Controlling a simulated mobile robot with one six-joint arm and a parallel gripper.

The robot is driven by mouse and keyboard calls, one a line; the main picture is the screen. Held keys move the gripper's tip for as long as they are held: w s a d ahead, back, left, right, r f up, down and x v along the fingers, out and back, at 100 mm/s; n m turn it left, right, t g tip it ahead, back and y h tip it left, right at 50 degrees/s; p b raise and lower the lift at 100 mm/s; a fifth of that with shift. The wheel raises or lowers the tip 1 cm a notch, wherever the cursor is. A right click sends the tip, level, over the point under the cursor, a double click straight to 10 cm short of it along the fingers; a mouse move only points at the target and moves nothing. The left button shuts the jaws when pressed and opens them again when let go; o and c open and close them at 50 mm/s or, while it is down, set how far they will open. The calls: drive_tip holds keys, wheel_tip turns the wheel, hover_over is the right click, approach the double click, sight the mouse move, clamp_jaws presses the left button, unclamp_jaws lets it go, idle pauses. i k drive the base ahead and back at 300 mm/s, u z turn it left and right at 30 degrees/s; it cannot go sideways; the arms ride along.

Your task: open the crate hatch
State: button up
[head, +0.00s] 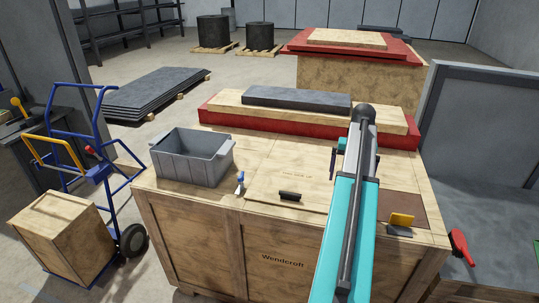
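The wooden crate (190,240) stands in front of me in the head view, with lettering on its front. Its hatch (285,178) is a square wooden panel in the top. It looks shut and level with the lid boards. A black handle (289,196) sits near the hatch's front edge. My teal and grey arm reaches up over the right side of the crate and hides part of the hatch's right edge. A dark and teal part, seemingly of my gripper (333,165), shows left of the arm, apart from the handle. The arm hides most of it, including its fingers' opening.
A grey bin (191,157) and a small blue-and-white item (240,183) are left of the hatch. A yellow piece (401,220) stands at right. Red-edged boards with a dark slab (296,97) lie behind. A blue hand truck (75,150) stands left.

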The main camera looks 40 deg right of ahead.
sight(302, 187)
drive_tip(key=k, duration=1)
